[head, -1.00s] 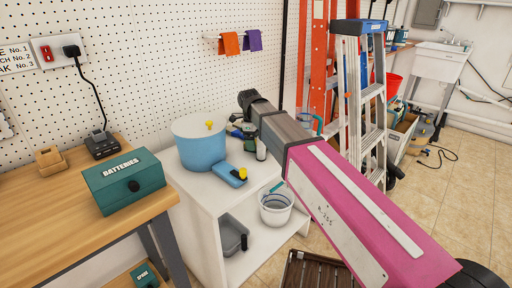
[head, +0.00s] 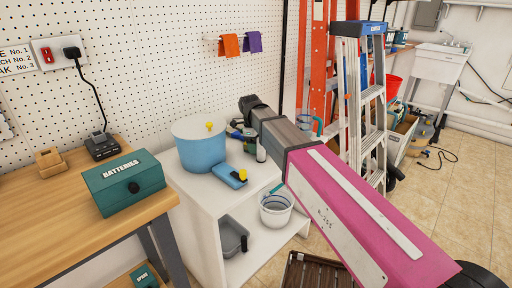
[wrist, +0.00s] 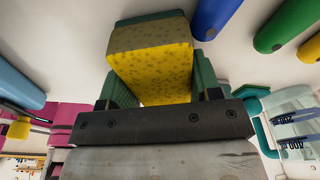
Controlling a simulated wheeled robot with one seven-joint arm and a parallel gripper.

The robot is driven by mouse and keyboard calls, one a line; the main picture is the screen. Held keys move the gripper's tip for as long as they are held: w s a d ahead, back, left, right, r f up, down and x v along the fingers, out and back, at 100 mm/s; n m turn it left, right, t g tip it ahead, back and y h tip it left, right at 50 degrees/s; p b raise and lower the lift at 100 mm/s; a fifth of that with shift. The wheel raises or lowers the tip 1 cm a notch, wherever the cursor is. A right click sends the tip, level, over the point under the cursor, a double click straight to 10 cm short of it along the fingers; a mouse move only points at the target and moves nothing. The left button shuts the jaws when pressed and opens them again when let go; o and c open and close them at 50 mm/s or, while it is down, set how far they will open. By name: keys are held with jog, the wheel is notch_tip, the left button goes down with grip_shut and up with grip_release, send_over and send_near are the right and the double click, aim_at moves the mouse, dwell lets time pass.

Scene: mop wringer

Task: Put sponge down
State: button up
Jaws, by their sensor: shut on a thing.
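The sponge (wrist: 152,62) shows at the top middle of the wrist view. It is a block with a speckled yellow side and a dull green-brown face. My gripper (wrist: 160,80) is shut on it, with green fingers on both sides. A white surface lies behind the sponge; I cannot tell whether the sponge touches it. In the head view my pink and grey arm reaches over the white cabinet (head: 202,203), and its dark wrist end is just above the back right of the top. The sponge cannot be made out in the head view.
Blue and green cylinders (wrist: 288,27) lie near the sponge. A green BATTERIES box (head: 124,182) sits on the workbench.

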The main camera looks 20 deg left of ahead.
notch_tip(320, 180, up, 16)
jog(key=w+d+f+n, duration=0.1)
jog(key=d+f+n, duration=0.2)
jog(key=d, duration=1.2)
jog(key=w+d+f+n+t+y, duration=0.1)
jog(key=d+f+n, duration=0.3)
jog(key=d+n, duration=0.5)
jog(key=w+d+f+n+t, duration=0.1)
jog(key=d+f+n, duration=0.3)
jog(key=d, duration=1.7)
jog(key=n, duration=0.3)
jog(key=shift+w+d+f+y, duration=0.15)
jog(key=shift+w+d+y, duration=0.2)
jog(key=shift+y, duration=0.05)
